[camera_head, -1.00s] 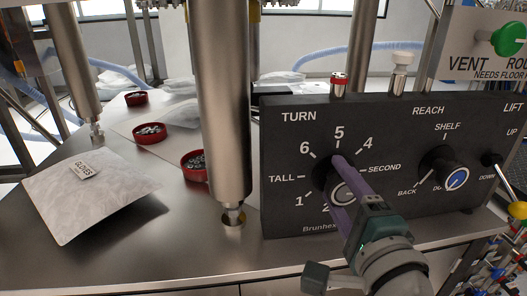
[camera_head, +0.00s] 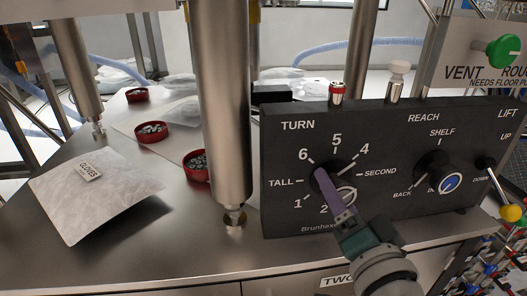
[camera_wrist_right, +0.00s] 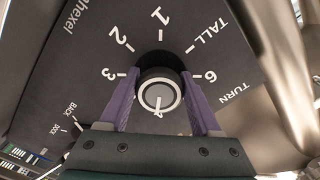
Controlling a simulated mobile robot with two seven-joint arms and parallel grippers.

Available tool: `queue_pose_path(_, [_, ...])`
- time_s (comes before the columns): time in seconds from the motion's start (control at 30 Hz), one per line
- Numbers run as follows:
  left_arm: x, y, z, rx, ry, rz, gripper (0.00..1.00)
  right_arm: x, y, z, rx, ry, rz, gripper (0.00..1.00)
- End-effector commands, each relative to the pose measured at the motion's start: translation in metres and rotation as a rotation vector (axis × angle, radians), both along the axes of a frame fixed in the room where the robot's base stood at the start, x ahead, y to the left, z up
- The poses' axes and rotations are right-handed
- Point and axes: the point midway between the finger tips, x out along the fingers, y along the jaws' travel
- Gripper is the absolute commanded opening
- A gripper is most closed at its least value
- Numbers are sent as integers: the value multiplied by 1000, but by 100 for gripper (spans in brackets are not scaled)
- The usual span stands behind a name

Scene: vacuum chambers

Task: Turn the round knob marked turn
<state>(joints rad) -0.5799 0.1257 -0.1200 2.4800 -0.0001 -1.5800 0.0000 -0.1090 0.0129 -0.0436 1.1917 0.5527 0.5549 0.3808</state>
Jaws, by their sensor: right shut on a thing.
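The round knob under the word TURN (camera_head: 347,194) is on the black control panel (camera_head: 400,222), ringed by numbers and the words TALL and SECOND. My right gripper (camera_head: 333,181) is shut on it, its purple fingers on either side of the knob. In the right wrist view the knob's round face (camera_wrist_right: 160,95) sits between the two fingers (camera_wrist_right: 158,84). A pale line on the face points down toward the gripper's palm, where the dial marks are hidden. My left gripper is not in view.
A metal column (camera_head: 220,110) stands close on the left. A gloves packet (camera_head: 95,195) and red dishes (camera_head: 153,133) lie on the steel table.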

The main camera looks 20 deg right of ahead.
Motion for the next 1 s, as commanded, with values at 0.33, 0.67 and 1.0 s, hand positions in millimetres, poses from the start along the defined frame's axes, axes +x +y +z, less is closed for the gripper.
queue_pose_path(0.33, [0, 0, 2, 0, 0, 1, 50, 0, 0, 0, -69, 14, -1, 9])
queue_pose_path(0.67, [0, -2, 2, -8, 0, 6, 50, 0, 0, 0, -69, 14, -1, 9])
queue_pose_path(1.0, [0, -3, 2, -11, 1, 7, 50, 0, 0, 0, -68, 15, 0, 94])
